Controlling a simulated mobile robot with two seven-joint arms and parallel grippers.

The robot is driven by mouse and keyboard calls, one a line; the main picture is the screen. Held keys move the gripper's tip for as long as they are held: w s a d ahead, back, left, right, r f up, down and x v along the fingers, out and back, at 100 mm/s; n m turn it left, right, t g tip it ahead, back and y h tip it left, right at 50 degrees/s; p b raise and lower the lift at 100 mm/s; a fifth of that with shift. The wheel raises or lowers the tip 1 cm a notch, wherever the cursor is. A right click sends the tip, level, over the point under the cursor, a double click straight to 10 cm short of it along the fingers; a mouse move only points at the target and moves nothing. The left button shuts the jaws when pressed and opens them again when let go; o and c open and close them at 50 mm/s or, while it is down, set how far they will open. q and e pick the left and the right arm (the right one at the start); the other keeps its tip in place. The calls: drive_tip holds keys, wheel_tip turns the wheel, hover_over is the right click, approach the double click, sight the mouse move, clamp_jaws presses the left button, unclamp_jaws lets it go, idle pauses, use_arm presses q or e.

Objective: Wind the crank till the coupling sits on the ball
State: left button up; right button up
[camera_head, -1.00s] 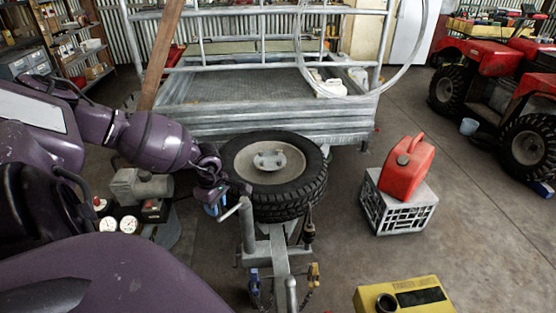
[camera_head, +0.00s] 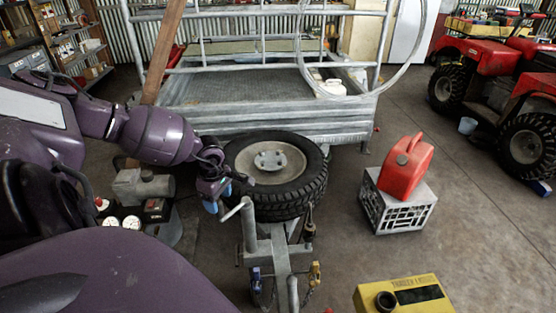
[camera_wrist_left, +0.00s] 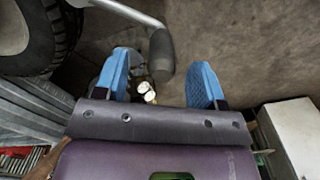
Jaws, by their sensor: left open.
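In the left wrist view the crank's dark grip (camera_wrist_left: 161,55) shows between the directions of the two open fingers of my gripper (camera_wrist_left: 160,82), with clear space on both sides; I see no contact. I cannot make out the coupling or the ball clearly at the bottom of the head view. My right gripper is out of view.
A spare wheel (camera_head: 302,200) lies on the drawbar close to my gripper. A compressor with gauges (camera_head: 122,223) stands left. A red fuel can (camera_head: 408,165) sits on a grey crate (camera_head: 397,205) at right. A yellow box (camera_head: 400,290) is in front. The floor right of the crate is clear.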

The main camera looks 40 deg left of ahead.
use_arm(q)
drive_tip(key=shift+r+p, duration=1.7)
drive_tip(key=shift+r, duration=1.95)
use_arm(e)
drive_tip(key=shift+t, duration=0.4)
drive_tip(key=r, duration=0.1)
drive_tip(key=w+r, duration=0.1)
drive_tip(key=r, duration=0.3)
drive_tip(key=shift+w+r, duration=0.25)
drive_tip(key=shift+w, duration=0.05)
